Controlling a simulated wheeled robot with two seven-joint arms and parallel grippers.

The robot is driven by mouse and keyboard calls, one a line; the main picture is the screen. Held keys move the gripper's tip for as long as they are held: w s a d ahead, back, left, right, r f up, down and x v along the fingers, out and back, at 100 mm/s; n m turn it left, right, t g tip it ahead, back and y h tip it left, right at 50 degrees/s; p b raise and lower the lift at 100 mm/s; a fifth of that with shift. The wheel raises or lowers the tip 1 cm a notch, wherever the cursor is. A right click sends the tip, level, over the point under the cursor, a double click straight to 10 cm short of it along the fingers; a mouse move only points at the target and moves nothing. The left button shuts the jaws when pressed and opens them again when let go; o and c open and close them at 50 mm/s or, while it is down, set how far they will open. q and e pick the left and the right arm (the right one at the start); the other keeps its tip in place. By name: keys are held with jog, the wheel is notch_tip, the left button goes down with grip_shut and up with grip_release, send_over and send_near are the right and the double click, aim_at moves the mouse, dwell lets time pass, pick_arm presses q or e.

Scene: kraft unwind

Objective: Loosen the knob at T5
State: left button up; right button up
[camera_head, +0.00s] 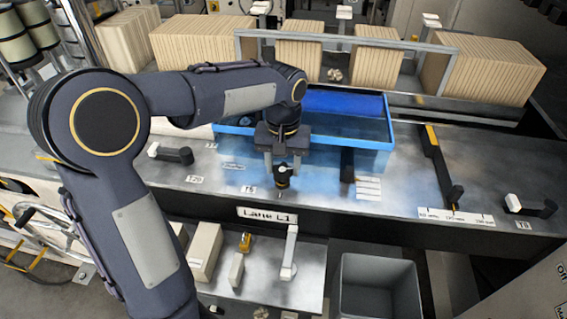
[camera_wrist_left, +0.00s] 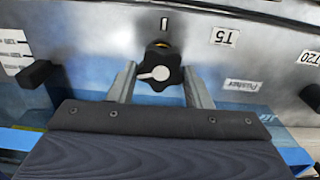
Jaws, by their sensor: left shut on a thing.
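The knob (camera_wrist_left: 160,68) is black and lobed, with a white pointer on its face and a little yellow behind it. It is mounted on the metal deck beside the T5 label (camera_wrist_left: 225,36). In the head view the knob (camera_head: 283,178) stands just right of the T5 label (camera_head: 249,189), above the Lane L1 sign. My left gripper (camera_head: 282,168) reaches down over it. In the left wrist view my left gripper (camera_wrist_left: 160,84) has one finger on each side of the knob and is shut on it. My right gripper is not in view.
A blue tray (camera_head: 375,143) lies behind the gripper. A black lever handle (camera_head: 172,154) is at T20 on the left, and another black handle (camera_head: 347,165) is to the right. A grey bin (camera_head: 375,262) is below.

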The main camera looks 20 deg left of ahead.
aim_at(283, 167)
pick_arm(q)
jog(key=shift+s+f+n, duration=0.1)
jog(key=shift+f+n, duration=0.15)
jog(key=shift+n, duration=0.15)
jog(key=o, duration=1)
jog(key=shift+a, duration=0.1)
jog(key=shift+r, duration=0.15)
notch_tip(283, 167, up, 8)
jog(key=shift+f, duration=0.1)
